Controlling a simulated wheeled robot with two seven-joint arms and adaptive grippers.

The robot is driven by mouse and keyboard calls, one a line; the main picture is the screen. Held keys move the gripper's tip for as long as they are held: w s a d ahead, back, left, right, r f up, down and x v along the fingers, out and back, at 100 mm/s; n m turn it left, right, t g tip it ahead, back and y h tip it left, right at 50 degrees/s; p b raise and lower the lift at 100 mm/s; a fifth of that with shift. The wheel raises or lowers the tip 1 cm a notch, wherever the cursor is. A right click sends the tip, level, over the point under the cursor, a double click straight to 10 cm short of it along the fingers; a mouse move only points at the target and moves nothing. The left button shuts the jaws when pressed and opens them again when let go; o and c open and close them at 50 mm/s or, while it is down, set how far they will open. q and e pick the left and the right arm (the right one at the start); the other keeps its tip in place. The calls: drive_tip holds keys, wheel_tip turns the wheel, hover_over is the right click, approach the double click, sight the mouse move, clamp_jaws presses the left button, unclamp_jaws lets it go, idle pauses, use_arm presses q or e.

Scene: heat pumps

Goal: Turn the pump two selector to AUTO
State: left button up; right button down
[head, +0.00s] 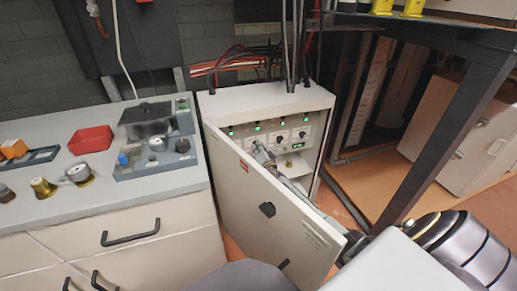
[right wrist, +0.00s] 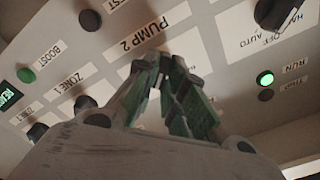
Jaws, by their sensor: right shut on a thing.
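The control cabinet (head: 265,98) stands with its door (head: 255,190) swung open, showing a panel of dark selectors and lit green lamps. My right gripper (head: 262,152) reaches past the door to the panel. In the right wrist view its fingertips (right wrist: 165,62) are closed at the PUMP 2 label (right wrist: 150,32), on the pump two selector. The fingers hide that selector, so I cannot tell its position. A neighbouring selector (right wrist: 278,14) has a plate marked OFF and AUTO. A green RUN lamp (right wrist: 265,78) is lit beside the fingers. My left gripper is not in view.
The open door stands close to my right arm. A grey bench (head: 60,210) on the left carries a red tray (head: 91,140), metal fittings and a dark device (head: 150,120). A dark steel frame (head: 440,130) stands at the right. Cables rise from the cabinet top.

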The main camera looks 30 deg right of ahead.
drive_tip(key=c, duration=1.5)
unclamp_jaws()
drive_tip(key=shift+s, duration=0.2)
drive_tip(key=v, duration=0.7)
drive_tip(key=shift+s, duration=0.1)
